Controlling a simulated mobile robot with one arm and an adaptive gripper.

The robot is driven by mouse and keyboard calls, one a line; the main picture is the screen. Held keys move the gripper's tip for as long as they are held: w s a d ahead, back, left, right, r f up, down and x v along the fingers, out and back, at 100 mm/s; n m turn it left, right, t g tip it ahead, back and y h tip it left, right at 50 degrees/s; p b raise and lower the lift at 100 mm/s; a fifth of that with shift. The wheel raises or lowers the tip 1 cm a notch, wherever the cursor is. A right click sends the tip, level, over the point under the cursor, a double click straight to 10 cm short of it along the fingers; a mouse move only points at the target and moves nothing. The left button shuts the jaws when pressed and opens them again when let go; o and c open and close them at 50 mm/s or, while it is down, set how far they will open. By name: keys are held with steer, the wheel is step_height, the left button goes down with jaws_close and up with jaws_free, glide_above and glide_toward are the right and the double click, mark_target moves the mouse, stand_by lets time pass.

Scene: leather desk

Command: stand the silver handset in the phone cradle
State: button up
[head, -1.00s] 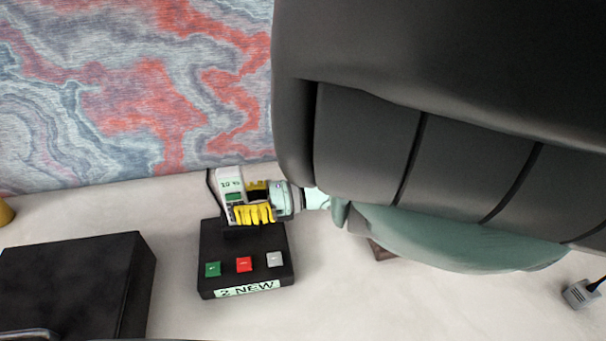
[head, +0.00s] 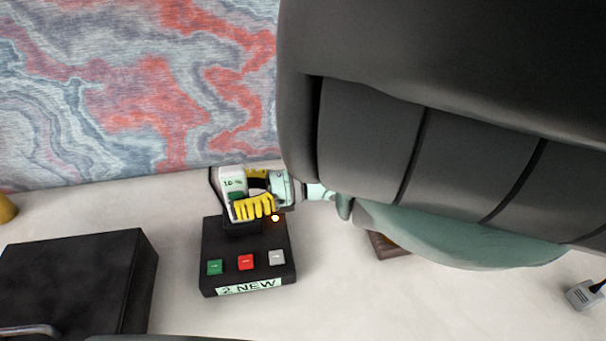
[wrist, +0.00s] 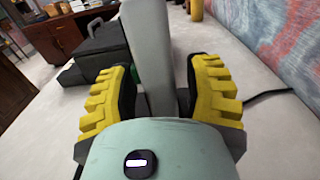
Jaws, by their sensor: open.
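The silver handset (head: 231,181) stands upright, its lower end at the back of the black phone cradle (head: 228,248), which has green, red and grey buttons and a "2 NEW" label. My gripper (head: 246,195) has yellow ribbed fingers and is open around the handset from the right. In the wrist view the handset (wrist: 148,60) rises between the parted fingers, with a gap visible on its right side. The fingers and palm hide the handset's lower end, so its seating is not visible. A small lamp (head: 275,218) glows on the cradle.
A black box (head: 75,275) stands left of the cradle. A marbled wall (head: 120,90) is close behind. A dark cable (head: 212,185) runs beside the handset. A brown object (head: 388,245) lies right, partly under my arm. The pale desk between is clear.

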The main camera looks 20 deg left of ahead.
mark_target(236, 168)
steer(key=shift+w+d+r, duration=0.1)
steer(key=shift+w+r, duration=0.05)
steer(key=shift+r, duration=0.7)
steer(key=shift+w+d+r, duration=0.1)
steer(key=shift+r, duration=0.7)
steer(key=shift+s+r, duration=0.1)
steer(key=shift+r, duration=2)
